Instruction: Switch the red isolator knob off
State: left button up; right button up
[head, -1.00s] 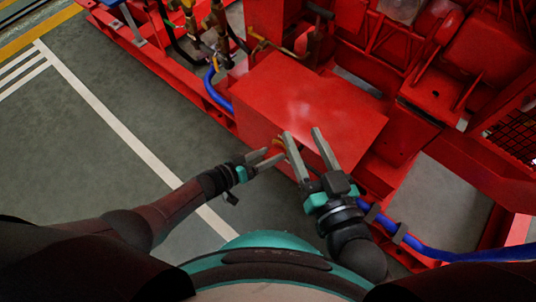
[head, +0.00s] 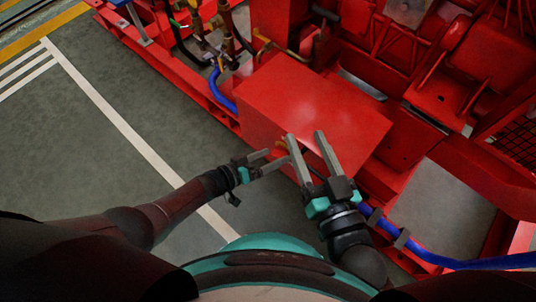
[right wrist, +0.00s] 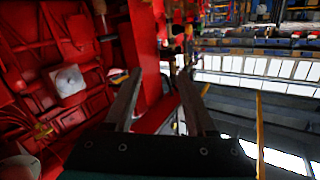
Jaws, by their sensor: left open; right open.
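The isolator knob cannot be made out clearly. A small yellow and red part (head: 281,146) shows at the near face of the red box (head: 315,100), largely hidden by my grippers. My left gripper (head: 277,157) is open, with its fingers pointing at that near face close to the small part. My right gripper (head: 306,136) is open, its two long fingers over the near top edge of the box. No object shows between its fingers. In the right wrist view my right gripper (right wrist: 160,75) is open in front of red metalwork; no knob is visible there.
Pipes and brass valves (head: 215,45) stand beyond the box, with a blue hose (head: 221,92) at its left. Another blue hose (head: 450,258) runs at lower right. Red frame and machinery (head: 460,75) fill the right. The grey floor (head: 90,160) at left is clear.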

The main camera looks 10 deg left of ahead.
pick_arm(q)
jog(key=shift+s+a+r+p, duration=0.3)
jog(key=shift+s+a+p, duration=0.15)
jog(key=p+v, duration=0.5)
jog(key=v, duration=0.8)
jog(key=shift+s+a+p, duration=0.2)
jog(key=shift+a+p, duration=0.1)
jog(key=shift+a, duration=0.1)
pick_arm(e)
jog(key=s+d+f+g+h, duration=0.2)
jog(key=s+d+g+h, duration=0.3)
jog(key=d+g, duration=0.6)
jog(key=shift+f, duration=0.2)
